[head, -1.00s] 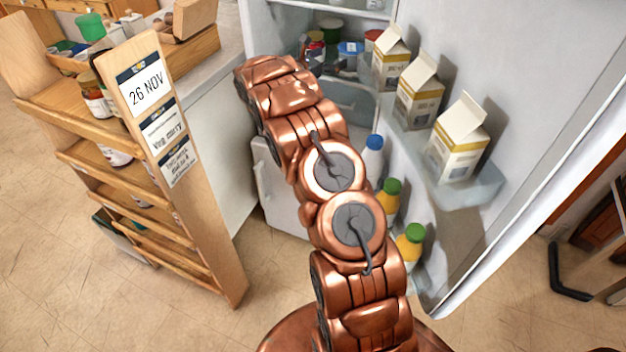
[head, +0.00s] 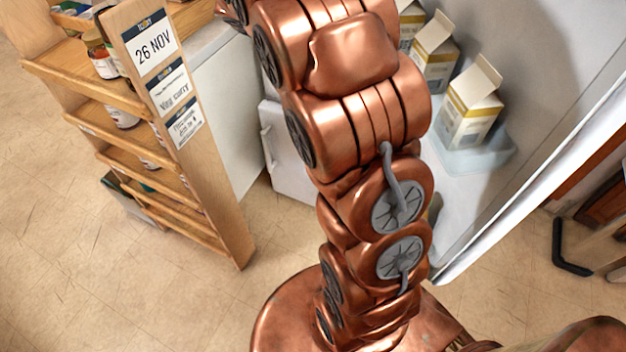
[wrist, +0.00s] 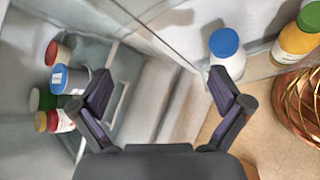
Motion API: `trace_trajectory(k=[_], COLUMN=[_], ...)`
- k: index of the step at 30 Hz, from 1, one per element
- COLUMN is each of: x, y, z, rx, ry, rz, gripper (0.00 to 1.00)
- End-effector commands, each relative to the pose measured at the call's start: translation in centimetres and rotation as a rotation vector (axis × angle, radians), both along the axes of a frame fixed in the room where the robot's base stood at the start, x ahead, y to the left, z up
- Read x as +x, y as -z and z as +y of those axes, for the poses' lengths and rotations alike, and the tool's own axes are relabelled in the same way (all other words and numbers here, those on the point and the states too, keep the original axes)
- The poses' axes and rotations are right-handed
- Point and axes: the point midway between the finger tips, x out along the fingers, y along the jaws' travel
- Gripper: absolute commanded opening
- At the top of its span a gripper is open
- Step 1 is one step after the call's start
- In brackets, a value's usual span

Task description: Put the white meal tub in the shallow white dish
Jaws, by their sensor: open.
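My gripper (wrist: 162,90) is open and empty in the wrist view, over the fridge's inside and its door edge. Several lidded tubs stand on a fridge shelf left of the left finger. One has a blue lid (wrist: 68,80) and a pale label; one has a red lid and a pale body (wrist: 60,52); others have green and red lids. I cannot tell which one is the white meal tub. I see no shallow white dish in either view. In the head view my arm covers the fridge's inside and my gripper is out of sight.
A white bottle with a blue cap (wrist: 226,62) and an orange bottle (wrist: 294,40) stand in the fridge door. Cartons (head: 468,105) stand on a door shelf. A wooden rack with labels (head: 185,130) is at left. Floor (head: 120,270) is clear in front.

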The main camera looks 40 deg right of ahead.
Motion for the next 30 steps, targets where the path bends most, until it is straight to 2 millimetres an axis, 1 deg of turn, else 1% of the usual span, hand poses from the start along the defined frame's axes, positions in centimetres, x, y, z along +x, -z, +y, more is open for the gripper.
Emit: trace_trajectory(k=[1,3,8,14,15,17,18,24,27,30], x=[-1.3,-3.1,-7.1,-11.9,-12.8,-14.1,-15.1,-19.7,-21.7,-23.4], y=[-0.1,0.2,1.0,2.1,2.3,2.7,2.9,4.0,4.3,4.6], z=[1.3,3.1,7.5,13.5,14.8,16.6,17.9,24.3,27.1,29.4], rx=[0.030,0.077,0.189,0.332,0.363,0.406,0.435,0.586,0.653,0.707], ry=[0.026,0.070,0.170,0.300,0.325,0.365,0.391,0.527,0.587,0.637], rz=[-0.033,-0.075,-0.170,-0.271,-0.292,-0.316,-0.332,-0.392,-0.411,-0.422], gripper=[1.00,1.00,1.00,1.00,1.00,1.00,1.00,1.00,1.00,1.00])
